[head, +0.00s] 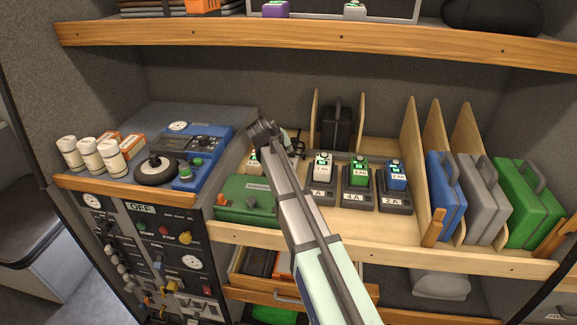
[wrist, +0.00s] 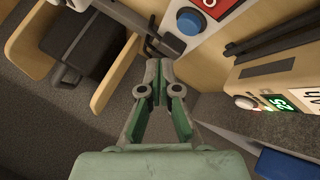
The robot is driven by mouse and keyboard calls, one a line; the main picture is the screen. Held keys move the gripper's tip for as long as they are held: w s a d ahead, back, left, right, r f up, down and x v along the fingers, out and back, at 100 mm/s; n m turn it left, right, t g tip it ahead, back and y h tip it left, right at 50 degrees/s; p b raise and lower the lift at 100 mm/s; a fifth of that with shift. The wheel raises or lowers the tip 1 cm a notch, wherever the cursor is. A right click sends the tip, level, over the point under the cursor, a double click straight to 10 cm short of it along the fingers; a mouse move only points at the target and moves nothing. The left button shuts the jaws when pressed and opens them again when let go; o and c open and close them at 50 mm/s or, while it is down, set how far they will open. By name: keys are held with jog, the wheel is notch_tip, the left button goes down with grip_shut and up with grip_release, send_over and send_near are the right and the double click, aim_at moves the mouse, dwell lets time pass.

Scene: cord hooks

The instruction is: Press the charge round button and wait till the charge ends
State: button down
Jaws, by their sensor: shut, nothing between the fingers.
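A blue round button (wrist: 190,21) shows at the top of the wrist view, beside a red panel (wrist: 215,5) with white marking. I cannot read a charge label on it. My gripper (wrist: 158,66) is shut and empty, its green fingers together. The fingertips are below and left of the button in that view, apart from it. In the head view my gripper (head: 296,144) is partly hidden behind my arm at the back of the shelf. A beige block with a lit green display (wrist: 281,102) is at the right of the wrist view.
Chargers (head: 358,201) holding batteries with lit tops stand right of my arm. A black case (head: 337,126) stands behind, between wooden dividers (head: 409,140). Blue, grey and green cases (head: 527,200) are at the right. A green box (head: 247,202) and blue device (head: 195,143) are left.

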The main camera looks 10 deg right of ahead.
jog(key=shift+f+b, duration=0.55)
jog(key=shift+f, duration=0.8)
dwell(0.4)
jog(key=shift+f+b, duration=0.3)
jog(key=shift+f, duration=0.15)
jog(key=shift+f+b, duration=0.3)
jog(key=shift+f, duration=0.15)
dwell(0.6)
jog(key=shift+r, duration=0.2)
jog(key=shift+r+p, duration=0.4)
jog(key=shift+r, duration=0.3)
jog(key=shift+r+p, duration=1.1)
jog(key=shift+r, duration=1.45)
